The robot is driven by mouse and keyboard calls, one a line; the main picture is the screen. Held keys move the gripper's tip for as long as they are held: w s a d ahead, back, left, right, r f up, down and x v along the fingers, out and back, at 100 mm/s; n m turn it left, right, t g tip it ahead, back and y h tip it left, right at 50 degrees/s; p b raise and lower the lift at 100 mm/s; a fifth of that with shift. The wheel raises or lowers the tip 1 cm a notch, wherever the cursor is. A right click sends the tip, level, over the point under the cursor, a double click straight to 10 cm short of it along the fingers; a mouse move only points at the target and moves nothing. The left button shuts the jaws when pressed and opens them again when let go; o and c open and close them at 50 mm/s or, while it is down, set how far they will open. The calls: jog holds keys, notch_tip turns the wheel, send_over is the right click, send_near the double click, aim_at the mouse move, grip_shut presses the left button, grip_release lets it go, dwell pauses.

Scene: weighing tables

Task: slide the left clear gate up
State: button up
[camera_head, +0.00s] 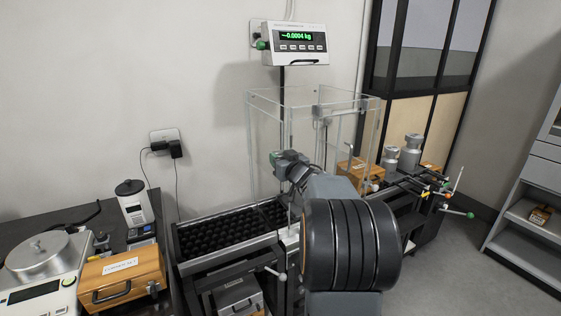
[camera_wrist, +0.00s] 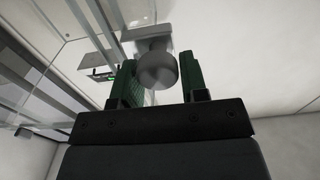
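A clear draught case (camera_head: 330,104) with transparent panels and pale edges stands behind my arm. Its left side panel, the left clear gate (camera_head: 266,150), runs down to the black bed; its lower edge is hard to make out. My gripper (camera_head: 281,161) is at the left front of the case, partly hidden by my own wrist. In the wrist view, the green fingers of my gripper (camera_wrist: 158,75) stand on either side of a round grey knob (camera_wrist: 157,70) on a bracket. Whether both fingers press on the knob is unclear. Clear panels (camera_wrist: 65,70) show at the left there.
A display (camera_head: 296,44) reading about -0.0004 kg is above the case. A black studded bed (camera_head: 225,232) lies left of my gripper. Orange boxes (camera_head: 122,275), a balance (camera_head: 42,258) and metal weights (camera_head: 411,150) stand around. A lever with a pale knob (camera_head: 278,272) juts out in front.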

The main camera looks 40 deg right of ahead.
jog(key=shift+o, duration=0.3)
jog(key=shift+f, duration=0.1)
jog(key=shift+s, duration=0.15)
jog(key=s+a, duration=0.2)
jog(key=s, duration=1.1)
jog(key=shift+s, duration=0.2)
